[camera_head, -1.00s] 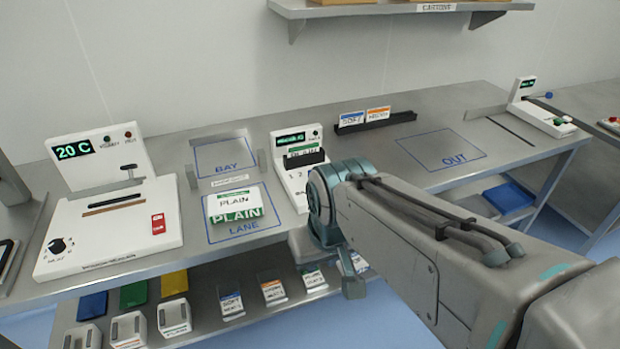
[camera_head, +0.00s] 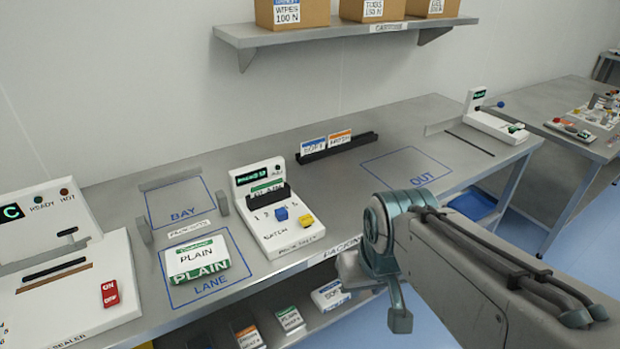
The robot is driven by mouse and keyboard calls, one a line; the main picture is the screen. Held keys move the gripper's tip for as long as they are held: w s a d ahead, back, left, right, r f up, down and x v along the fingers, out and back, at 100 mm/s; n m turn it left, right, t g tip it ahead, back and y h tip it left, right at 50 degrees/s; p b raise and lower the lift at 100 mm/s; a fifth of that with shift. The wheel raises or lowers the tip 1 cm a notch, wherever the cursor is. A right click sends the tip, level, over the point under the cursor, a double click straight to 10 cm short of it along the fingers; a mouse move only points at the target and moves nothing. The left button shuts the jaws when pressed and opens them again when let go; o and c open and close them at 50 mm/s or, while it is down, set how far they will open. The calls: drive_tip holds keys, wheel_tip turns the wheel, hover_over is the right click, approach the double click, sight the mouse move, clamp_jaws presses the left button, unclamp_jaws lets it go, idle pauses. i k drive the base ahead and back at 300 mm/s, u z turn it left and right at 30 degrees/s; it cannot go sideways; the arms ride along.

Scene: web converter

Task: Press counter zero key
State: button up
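The counter (camera_head: 279,238) is a white sloped unit left of centre on the bench. It has a dark display with small green text that I cannot read surely, and a dark holder with a green and white PLAIN card. A blue knob or key (camera_head: 281,213) sits mid-face and a raised yellow key (camera_head: 306,221) sits to its right. I cannot read which is marked zero. The end of my arm, with my gripper (camera_head: 399,318), hangs right of and nearer than the counter, apart from it.
A PLAIN pack (camera_head: 197,258) lies in the LANE square left of the counter. A white sealer (camera_head: 75,290) stands farther left. A black rack (camera_head: 338,147) with cards is behind. The OUT square (camera_head: 405,167) is empty. A shelf (camera_head: 340,30) with cartons hangs above.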

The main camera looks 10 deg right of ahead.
sight(306, 221)
drive_tip(key=z, duration=0.1)
drive_tip(key=i, duration=1.1)
drive_tip(key=u, duration=0.8)
